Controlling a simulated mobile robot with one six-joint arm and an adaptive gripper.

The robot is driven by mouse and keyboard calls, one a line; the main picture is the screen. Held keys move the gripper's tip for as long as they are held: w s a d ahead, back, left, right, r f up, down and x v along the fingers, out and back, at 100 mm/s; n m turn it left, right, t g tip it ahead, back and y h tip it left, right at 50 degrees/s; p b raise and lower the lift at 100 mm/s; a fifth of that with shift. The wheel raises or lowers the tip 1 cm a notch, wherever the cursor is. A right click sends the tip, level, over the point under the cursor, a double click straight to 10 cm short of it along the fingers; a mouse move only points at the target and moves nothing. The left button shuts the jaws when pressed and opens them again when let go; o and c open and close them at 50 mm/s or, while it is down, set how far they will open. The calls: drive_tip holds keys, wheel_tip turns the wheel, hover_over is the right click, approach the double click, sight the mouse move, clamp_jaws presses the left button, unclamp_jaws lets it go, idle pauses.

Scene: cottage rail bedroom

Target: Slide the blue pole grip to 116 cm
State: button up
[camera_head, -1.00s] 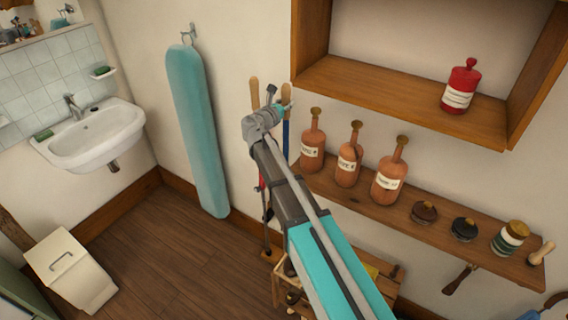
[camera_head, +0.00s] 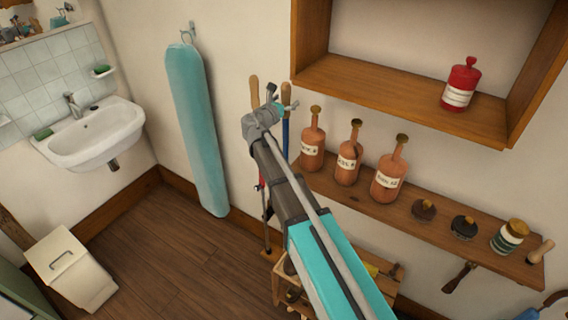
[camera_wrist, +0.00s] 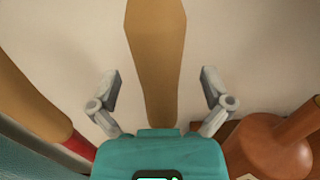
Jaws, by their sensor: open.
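The blue pole (camera_head: 286,138) stands against the wall behind my arm, with a tan wooden grip (camera_head: 286,93) at its top. My gripper (camera_head: 276,108) is just in front of and below that grip. In the wrist view, a tan grip (camera_wrist: 157,60) runs down the middle between the two spread fingers of my gripper (camera_wrist: 160,80). The fingers are open and a gap shows on each side of it. The lower end is hidden behind the gripper's teal body. No height marks can be read.
A second tan grip (camera_head: 254,92), on a red pole, stands close left; its red collar (camera_wrist: 80,145) shows in the wrist view. Brown bottles (camera_head: 312,145) stand on a shelf (camera_head: 450,220) close right. An ironing board (camera_head: 197,130) hangs at left.

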drive_tip(key=shift+s, duration=0.1)
drive_tip(key=v, duration=1)
idle(0.8)
idle(0.5)
